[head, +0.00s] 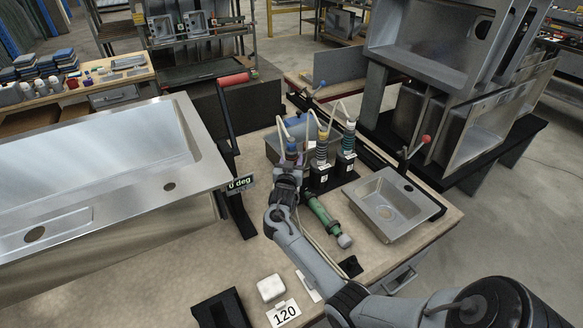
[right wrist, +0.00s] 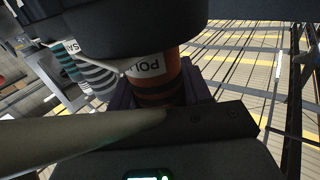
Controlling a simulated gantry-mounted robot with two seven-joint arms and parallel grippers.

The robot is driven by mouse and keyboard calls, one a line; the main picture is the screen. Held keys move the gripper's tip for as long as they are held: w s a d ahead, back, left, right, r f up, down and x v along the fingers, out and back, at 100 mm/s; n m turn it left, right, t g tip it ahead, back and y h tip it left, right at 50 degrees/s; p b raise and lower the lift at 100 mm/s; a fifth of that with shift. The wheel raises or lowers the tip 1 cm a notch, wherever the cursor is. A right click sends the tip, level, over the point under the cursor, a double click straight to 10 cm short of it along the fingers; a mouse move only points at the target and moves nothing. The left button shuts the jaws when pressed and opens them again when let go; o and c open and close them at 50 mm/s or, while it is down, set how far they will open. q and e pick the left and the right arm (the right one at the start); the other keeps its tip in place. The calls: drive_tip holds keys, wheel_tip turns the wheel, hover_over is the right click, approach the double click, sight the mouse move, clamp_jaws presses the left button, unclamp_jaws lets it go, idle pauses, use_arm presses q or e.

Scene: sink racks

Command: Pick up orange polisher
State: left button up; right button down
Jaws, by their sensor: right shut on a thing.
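The orange polisher (right wrist: 160,82), with a white label partly reading "POLI", shows in the right wrist view between the jaws of my right gripper (right wrist: 165,98). My right gripper is shut on it. In the head view my right gripper (head: 290,170) is at the left end of the row of upright tools, and it hides most of the polisher there. I cannot tell whether the polisher is clear of its holder. My left gripper is not in view.
Two hose-fed tools (head: 322,150) (head: 347,142) stand upright in black holders beside my right gripper. A green tool (head: 325,218) lies on the bench in front. A small steel sink (head: 384,207) is to the right, a large sink (head: 95,165) to the left.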

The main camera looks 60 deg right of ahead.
sight(292, 138)
wheel_tip(292, 138, up, 9)
drive_tip(key=shift+f+p, duration=0.1)
drive_tip(key=shift+p, duration=0.95)
drive_tip(key=shift+r, duration=0.75)
drive_tip(key=shift+p, duration=0.45)
